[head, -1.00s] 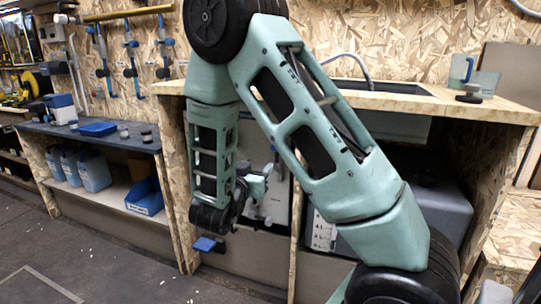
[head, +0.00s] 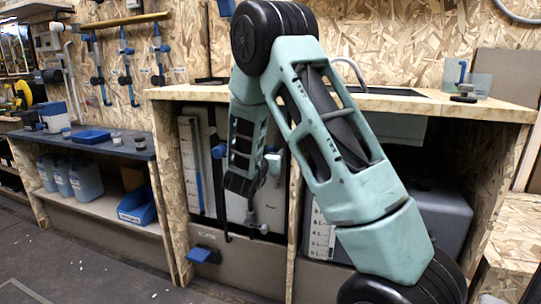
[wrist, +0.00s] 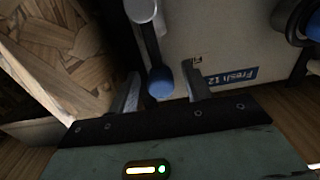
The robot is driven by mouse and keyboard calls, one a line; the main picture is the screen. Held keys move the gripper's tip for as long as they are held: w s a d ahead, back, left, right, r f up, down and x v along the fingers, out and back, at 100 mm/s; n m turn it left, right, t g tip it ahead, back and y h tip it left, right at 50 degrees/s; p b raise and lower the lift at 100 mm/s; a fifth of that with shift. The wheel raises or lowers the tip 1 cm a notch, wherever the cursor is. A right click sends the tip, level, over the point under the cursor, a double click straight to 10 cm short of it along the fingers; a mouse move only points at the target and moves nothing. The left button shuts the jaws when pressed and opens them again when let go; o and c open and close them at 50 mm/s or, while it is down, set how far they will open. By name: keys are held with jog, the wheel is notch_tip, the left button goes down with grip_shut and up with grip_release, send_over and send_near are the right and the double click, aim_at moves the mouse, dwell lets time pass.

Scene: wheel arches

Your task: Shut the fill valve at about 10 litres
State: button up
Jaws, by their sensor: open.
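The pale fresh-water tank (head: 275,205) stands under the counter, its "Fresh 12" label (wrist: 231,78) legible in the wrist view. Its scale strip (head: 188,150) has a blue column (head: 198,180) beside it, reaching well up; the figures are too small to read surely. A grey lever or pipe with a blue rounded end (wrist: 160,85), seemingly the fill valve's handle, shows in the wrist view. My gripper (wrist: 161,71) is open, its fingers on either side of that blue end; contact cannot be told. In the head view my forearm hides most of the gripper.
A blue-handled fitting (head: 200,254) sits low on the front panel. A small grey tap (head: 262,229) is low on the tank. A dark grey tank (head: 435,215) stands right of the wooden divider. The wooden side panel (wrist: 50,50) is close at left in the wrist view.

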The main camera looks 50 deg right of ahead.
grip_shut()
